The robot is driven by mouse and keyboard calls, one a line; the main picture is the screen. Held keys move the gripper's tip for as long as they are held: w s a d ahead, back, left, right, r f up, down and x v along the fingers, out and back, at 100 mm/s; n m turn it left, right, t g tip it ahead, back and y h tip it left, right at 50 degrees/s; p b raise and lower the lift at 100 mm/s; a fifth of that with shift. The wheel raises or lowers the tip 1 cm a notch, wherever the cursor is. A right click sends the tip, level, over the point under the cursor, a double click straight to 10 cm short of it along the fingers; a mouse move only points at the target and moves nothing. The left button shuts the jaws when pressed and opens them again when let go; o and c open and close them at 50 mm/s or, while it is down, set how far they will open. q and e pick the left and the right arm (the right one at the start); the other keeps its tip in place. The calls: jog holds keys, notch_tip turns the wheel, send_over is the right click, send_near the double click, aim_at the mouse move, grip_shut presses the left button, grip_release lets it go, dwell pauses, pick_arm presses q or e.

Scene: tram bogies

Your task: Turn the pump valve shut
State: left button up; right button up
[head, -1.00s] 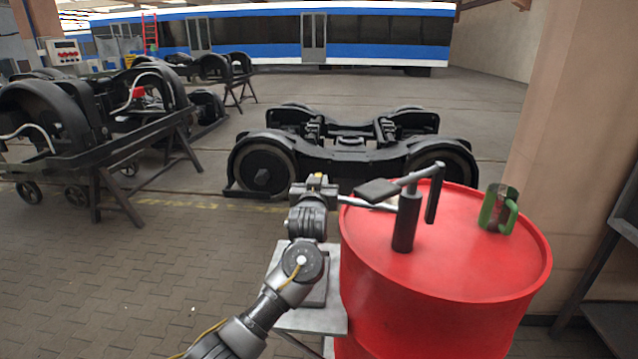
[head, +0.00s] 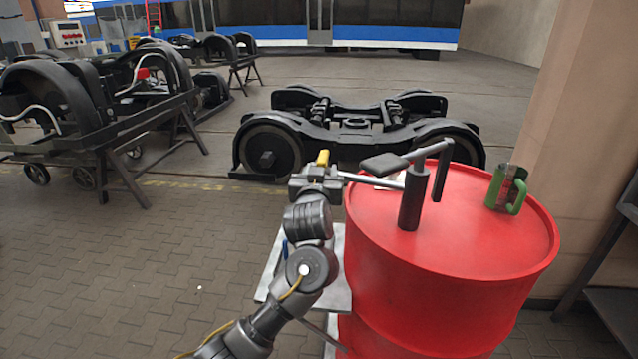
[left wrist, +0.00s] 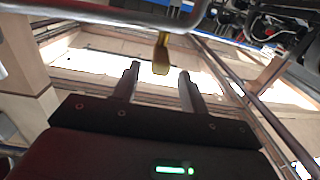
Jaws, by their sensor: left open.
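The pump (head: 410,200) stands upright on the red drum (head: 450,255), with its pipe (head: 362,181) reaching left past the drum's rim. The yellow valve lever (head: 323,157) shows at the pipe's left end, just above my left gripper (head: 318,178). In the left wrist view the left gripper (left wrist: 160,72) is open, its two dark fingers apart. The yellow lever (left wrist: 161,55) hangs from a metal pipe (left wrist: 110,14), its tip in line with the gap between the fingertips. I see no contact with either finger. The valve body is mostly hidden in the head view. My right gripper is not in view.
A green mug (head: 507,188) stands on the drum's right side. A grey stand (head: 335,290) sits below my left arm. A black bogie (head: 355,130) lies behind the drum.

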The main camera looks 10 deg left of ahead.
pick_arm(q)
jog(key=s, duration=0.3)
jog(key=shift+s, duration=0.35)
jog(key=shift+f, duration=0.1)
